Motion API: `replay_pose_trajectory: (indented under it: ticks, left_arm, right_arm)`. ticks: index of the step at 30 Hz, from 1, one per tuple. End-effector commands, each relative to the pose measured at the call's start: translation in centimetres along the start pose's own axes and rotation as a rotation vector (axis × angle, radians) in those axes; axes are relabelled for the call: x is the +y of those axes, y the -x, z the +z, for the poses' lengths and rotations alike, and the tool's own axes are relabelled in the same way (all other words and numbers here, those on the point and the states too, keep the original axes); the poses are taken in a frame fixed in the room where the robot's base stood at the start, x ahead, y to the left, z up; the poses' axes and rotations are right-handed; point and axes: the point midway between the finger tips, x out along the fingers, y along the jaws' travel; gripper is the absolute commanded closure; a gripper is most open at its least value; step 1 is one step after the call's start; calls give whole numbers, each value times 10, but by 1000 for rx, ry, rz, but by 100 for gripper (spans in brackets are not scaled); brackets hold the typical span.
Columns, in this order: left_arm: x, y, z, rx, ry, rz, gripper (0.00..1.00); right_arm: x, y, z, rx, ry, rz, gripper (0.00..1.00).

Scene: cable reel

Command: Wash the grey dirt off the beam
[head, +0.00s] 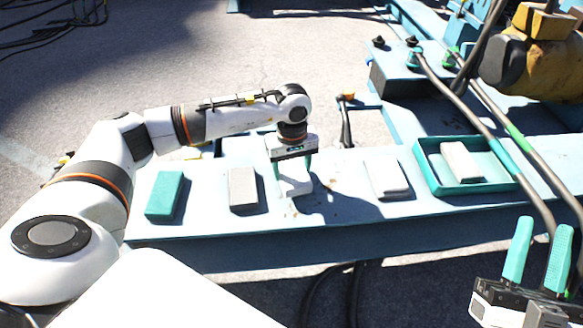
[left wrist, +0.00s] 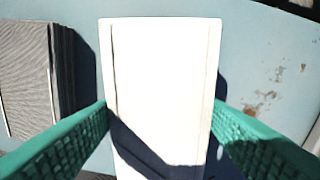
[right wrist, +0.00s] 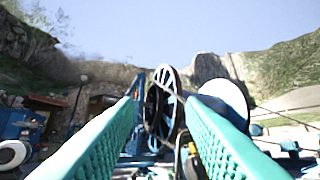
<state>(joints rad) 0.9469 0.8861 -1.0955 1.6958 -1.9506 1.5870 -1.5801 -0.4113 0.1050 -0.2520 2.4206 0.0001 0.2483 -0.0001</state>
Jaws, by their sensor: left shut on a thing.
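The light blue beam (head: 340,205) runs across the middle of the head view. Small brownish-grey marks (left wrist: 262,100) show on its top in the left wrist view, right of my gripper; which of them is the grey dirt I cannot tell. My left gripper (head: 293,165) points down and is shut on a white block (left wrist: 160,70). The block is at the beam's top; whether it touches the surface is unclear. My right gripper (head: 543,230) is at the lower right of the head view, fingers up, open and empty; it also shows in the right wrist view (right wrist: 163,100).
On the beam are a teal block (head: 165,194), a grey-beige block (head: 242,188) and a whitish block (head: 386,178). A teal tray (head: 485,186) holds another pale block (head: 460,161). Cables (head: 497,135) and yellow machinery (head: 535,65) stand at the right.

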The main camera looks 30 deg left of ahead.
Motion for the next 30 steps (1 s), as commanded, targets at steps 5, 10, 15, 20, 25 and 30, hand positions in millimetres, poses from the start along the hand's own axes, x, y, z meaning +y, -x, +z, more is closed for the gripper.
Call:
replay_pose_trajectory:
  ticks: [5,10,15,20,25,30]
  left_arm:
    - [-1,9,0,-1,3,-1,55]
    - [-1,15,-1,0,5,-2,55]
    - [-1,21,-1,0,8,-2,55]
    - [-2,27,-2,0,10,-2,55]
    - [-2,34,-2,0,12,-1,55]
    - [-2,40,-2,0,14,-1,55]
  right_arm:
    - [-2,0,-15,112,5,-4,64]
    - [-4,2,-30,216,9,-9,64]
    - [-7,7,-45,321,13,-14,64]
    - [-9,13,-59,420,17,-19,64]
    - [-12,21,-72,522,19,-25,64]
    - [-14,30,-83,620,22,-31,64]
